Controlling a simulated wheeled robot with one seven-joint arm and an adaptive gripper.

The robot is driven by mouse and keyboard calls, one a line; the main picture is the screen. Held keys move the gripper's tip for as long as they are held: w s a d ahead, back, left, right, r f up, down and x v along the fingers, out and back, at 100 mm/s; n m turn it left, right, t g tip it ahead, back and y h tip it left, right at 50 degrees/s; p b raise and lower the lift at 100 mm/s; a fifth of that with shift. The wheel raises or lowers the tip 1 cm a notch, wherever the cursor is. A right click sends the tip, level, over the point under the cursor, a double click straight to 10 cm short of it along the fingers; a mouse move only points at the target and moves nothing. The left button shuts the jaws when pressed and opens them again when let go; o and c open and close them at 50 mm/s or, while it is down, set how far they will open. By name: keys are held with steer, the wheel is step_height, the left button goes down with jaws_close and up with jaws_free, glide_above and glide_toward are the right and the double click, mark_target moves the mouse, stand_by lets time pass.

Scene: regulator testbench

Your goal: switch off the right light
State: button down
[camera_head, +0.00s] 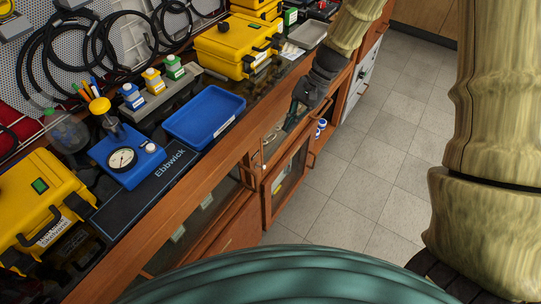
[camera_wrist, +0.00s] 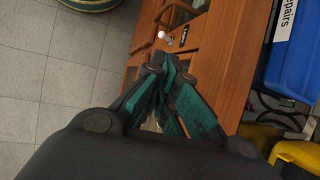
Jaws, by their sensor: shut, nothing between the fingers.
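No lamp or switch marked as the right light can be made out for sure. In the wrist view a small white knob (camera_wrist: 162,35) stands out from the wooden bench front, with a small dark label plate (camera_wrist: 191,41) beside it. My gripper (camera_wrist: 160,64) is shut and empty, its teal fingertips a little below the knob and plate in that picture, apart from the knob as far as I can tell. In the head view my gripper (camera_head: 289,122) is beside the bench's front edge, and the plate cannot be made out there.
The wooden bench (camera_head: 160,222) carries a blue tray (camera_head: 205,117), a blue gauge box (camera_head: 127,158), yellow cases (camera_head: 237,44) and a bottle rack (camera_head: 158,99). A cabinet door (camera_head: 286,183) stands open below. The tiled floor (camera_head: 375,150) right of the bench is clear.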

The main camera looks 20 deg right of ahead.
steer(key=shift+a+f, duration=0.1)
steer(key=p, duration=0.2)
glide_toward(256, 165)
steer(key=f, duration=0.2)
steer(key=s+f, duration=0.1)
steer(key=f, duration=0.2)
steer(key=shift+s+a+f, duration=0.15)
steer(key=shift+s+f, duration=0.15)
steer(key=shift+s, duration=0.05)
steer(key=shift+f+b, duration=0.2)
steer(key=shift+b, duration=0.4)
